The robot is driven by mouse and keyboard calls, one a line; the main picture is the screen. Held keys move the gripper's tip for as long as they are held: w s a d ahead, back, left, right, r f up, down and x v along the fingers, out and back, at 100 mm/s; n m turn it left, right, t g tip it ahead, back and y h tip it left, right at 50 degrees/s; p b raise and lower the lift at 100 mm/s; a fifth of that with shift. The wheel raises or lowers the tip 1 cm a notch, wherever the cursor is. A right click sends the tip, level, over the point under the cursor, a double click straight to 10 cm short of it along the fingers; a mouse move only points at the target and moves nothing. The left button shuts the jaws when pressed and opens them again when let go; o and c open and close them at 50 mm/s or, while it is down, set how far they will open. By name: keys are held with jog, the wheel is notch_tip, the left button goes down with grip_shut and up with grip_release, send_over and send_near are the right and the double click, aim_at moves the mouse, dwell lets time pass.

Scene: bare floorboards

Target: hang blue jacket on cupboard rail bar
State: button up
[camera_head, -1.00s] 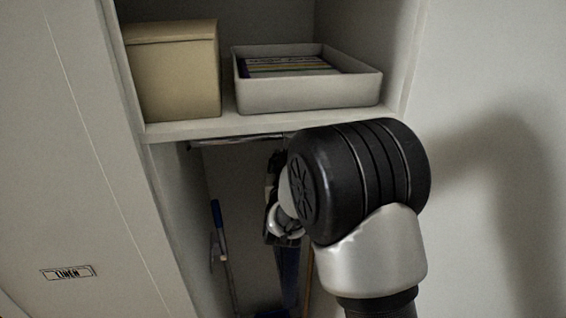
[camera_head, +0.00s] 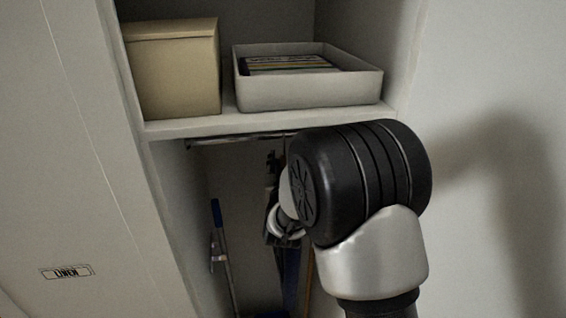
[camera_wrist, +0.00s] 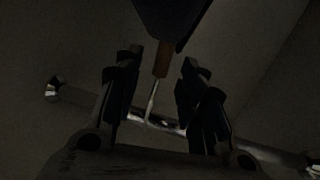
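The dark blue jacket (camera_wrist: 175,18) shows at the top of the wrist view, with the hanger's brown neck (camera_wrist: 162,58) and thin metal hook (camera_wrist: 153,100) below it in the picture. The hook reaches the metal rail bar (camera_wrist: 75,97) and appears to meet it; exact seating is too dark to tell. My gripper (camera_wrist: 162,75) is open, its fingers apart on either side of the hook. In the head view, my gripper (camera_head: 284,215) is under the rail bar (camera_head: 235,138), partly hidden by my wrist. A dark blue strip (camera_head: 291,272) below it may be the jacket.
Above the rail, a shelf (camera_head: 200,126) holds a tan box (camera_head: 175,70) and a white tray (camera_head: 305,92) with books. A blue-handled pole (camera_head: 221,235) stands at the left inside the cupboard. The linen-labelled panel (camera_head: 68,272) is at the left; the cupboard's right side is close to my arm.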

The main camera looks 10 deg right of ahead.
jog(key=shift+s+f, duration=0.1)
jog(key=s+a, duration=0.2)
jog(key=s, duration=0.9)
jog(key=s+d+f+g+y+b, duration=0.1)
jog(key=s+f+g+b, duration=0.3)
jog(key=s, duration=0.7)
jog(key=s+f+n+g+y+b, duration=0.1)
jog(key=s+f+g+b, duration=0.3)
jog(key=s, duration=0.7)
jog(key=s+d+f+n+g+y+b, duration=0.1)
jog(key=s+f+g+b, duration=0.4)
jog(key=s+f+b, duration=0.3)
jog(key=s, duration=0.3)
jog(key=shift+s+d, duration=0.15)
jog(key=shift+d, duration=0.15)
